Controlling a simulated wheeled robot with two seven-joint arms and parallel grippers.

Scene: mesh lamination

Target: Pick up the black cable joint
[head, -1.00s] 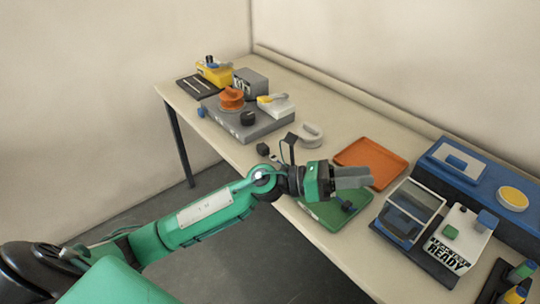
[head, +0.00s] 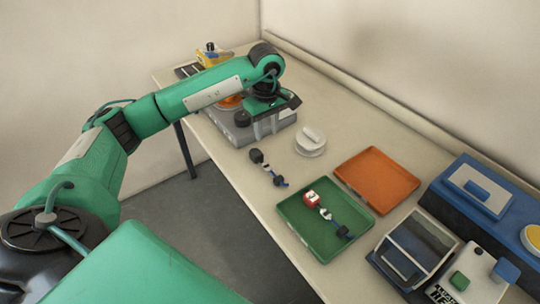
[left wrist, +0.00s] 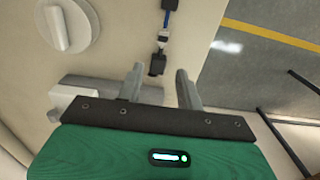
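A cable joint with black ends (head: 257,156) and a short blue and silver middle lies on the bare table in front of the grey machine. It also shows in the left wrist view, its near black end (left wrist: 157,65) just beyond and between my fingertips. A similar piece (head: 326,214) with a red block and a black end lies in the green tray (head: 292,222). My left gripper (left wrist: 160,78) is open and empty, pointing down by the grey machine in the head view, its fingers hard to make out there. My right gripper is not in view.
The grey machine (head: 240,135) with an orange spool stands under my left forearm. A white round part (head: 311,141) lies right of the cable joint. An orange tray (head: 376,181) and a blue machine (head: 450,200) stand further right. Table around the cable joint is clear.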

